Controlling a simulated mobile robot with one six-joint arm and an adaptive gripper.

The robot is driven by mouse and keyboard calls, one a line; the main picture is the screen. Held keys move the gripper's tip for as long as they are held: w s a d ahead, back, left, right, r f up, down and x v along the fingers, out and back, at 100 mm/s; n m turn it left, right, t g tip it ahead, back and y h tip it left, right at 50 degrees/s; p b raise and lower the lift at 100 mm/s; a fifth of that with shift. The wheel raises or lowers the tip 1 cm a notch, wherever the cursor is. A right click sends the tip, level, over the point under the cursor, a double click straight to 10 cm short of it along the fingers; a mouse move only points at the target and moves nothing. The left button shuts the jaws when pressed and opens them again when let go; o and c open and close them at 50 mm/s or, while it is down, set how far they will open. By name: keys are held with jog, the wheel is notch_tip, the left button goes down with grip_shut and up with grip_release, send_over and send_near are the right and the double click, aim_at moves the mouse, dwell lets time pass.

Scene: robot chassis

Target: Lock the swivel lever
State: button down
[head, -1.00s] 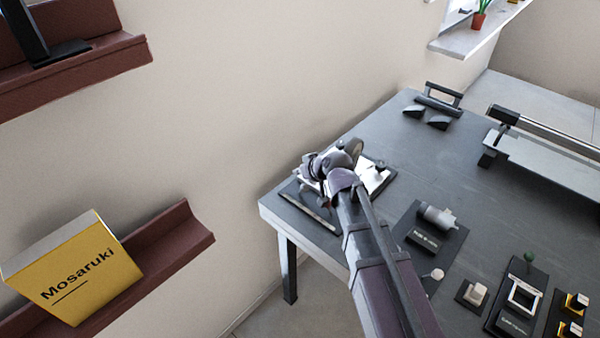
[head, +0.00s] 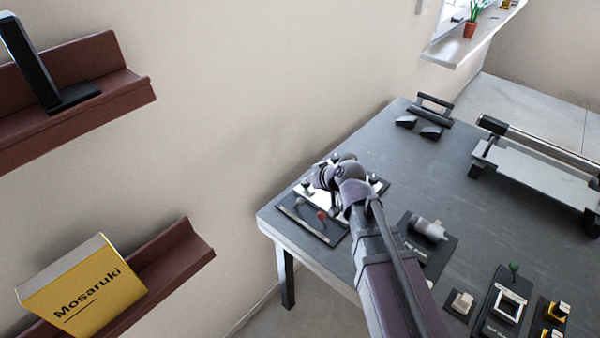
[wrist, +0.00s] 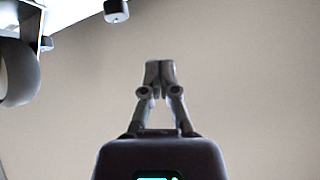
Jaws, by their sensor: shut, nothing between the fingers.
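My gripper (wrist: 159,72) is shut and empty in the wrist view, with its fingertips together against the plain wall. In the head view my arm hides the fingertips, and its end is over the left corner of the table. A dark panel (head: 290,208) lies there, with a small red-tipped part (head: 321,214) on it beside my wrist. I cannot tell whether this part is the swivel lever or which way it is set. A pale plate with dark knobs shows partly behind my wrist. In the wrist view a dark rounded part (wrist: 18,72) is at the left edge, apart from the fingers.
The grey table (head: 465,190) has clear room in its middle. A grey cylinder fixture (head: 430,229) is right of my arm. A white-framed switch (head: 509,304) and yellow-topped blocks (head: 556,311) are at the front right. A long rail device (head: 545,165) stands at the right.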

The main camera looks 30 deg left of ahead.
jog(key=shift+s+d+r, duration=0.2)
jog(key=shift+d, duration=0.35)
jog(key=shift+s+d+r, duration=0.15)
jog(key=shift+d+r, duration=0.05)
jog(key=shift+d, duration=0.3)
jog(key=d+f+m+g+h+p, duration=0.1)
jog(key=d+m+h, duration=0.3)
jog(key=d, duration=1.9)
jog(key=d+f+m+g+h+p, duration=0.2)
jog(key=d+m+h, duration=0.3)
jog(key=d, duration=1.8)
jog(key=m, duration=0.3)
jog(key=shift+p, duration=0.4)
jog(key=shift+a, duration=0.15)
